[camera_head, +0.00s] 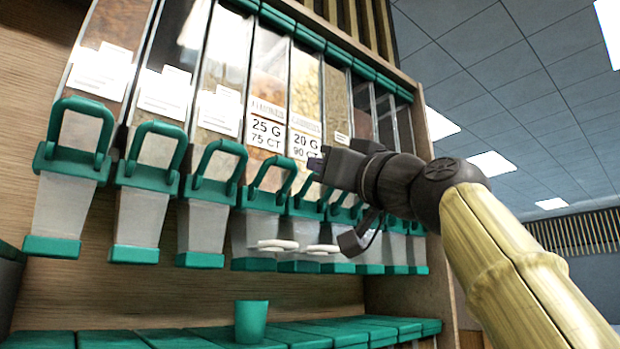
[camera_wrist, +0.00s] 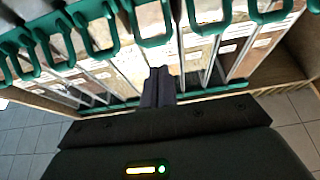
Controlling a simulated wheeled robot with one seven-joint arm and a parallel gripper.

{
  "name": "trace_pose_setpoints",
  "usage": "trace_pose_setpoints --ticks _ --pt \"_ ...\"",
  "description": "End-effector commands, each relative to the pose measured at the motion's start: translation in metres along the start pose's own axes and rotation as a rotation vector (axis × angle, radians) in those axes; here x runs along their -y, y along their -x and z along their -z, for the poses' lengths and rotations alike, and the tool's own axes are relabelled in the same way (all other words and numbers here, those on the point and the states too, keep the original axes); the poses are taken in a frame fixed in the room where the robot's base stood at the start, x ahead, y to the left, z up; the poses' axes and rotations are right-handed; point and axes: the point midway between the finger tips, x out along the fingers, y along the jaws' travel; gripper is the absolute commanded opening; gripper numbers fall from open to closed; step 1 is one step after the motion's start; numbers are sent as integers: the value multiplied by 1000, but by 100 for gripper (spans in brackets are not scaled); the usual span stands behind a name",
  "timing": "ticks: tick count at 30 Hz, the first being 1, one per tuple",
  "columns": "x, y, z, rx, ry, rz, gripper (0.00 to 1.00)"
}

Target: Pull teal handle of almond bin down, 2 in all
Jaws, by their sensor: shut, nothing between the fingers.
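A row of clear bins with teal handles fills the rack. One bin with brown contents (camera_head: 270,75) has a "25 G 75 CT" label; the name above it is too blurred to read, so I cannot tell for sure which bin is the almond bin. Its teal handle (camera_head: 272,176) is raised, and the handles beside it look raised too. My gripper (camera_head: 320,167) is shut and empty, just right of that handle, in front of the neighbouring bins and partly hiding them. In the wrist view its closed fingers (camera_wrist: 160,72) point at the bin fronts below the handles, touching none visibly.
A teal cup (camera_head: 250,322) stands below the bins on the teal slatted shelf (camera_head: 190,338). Two white rounded pieces (camera_head: 277,245) (camera_head: 322,249) stick out below the handles. The wooden rack side (camera_head: 405,290) bounds the row at right. Open room lies beyond it.

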Motion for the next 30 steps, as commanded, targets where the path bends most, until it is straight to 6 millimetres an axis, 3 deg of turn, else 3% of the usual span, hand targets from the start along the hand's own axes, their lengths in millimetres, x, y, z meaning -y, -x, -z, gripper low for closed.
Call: trace_pose_setpoints --ticks 3,7,30 --pt "-1 17 -5 -1 2 -2 0" --pt "0 25 -4 -1 1 0 0" --pt "0 26 -2 0 0 1 0"
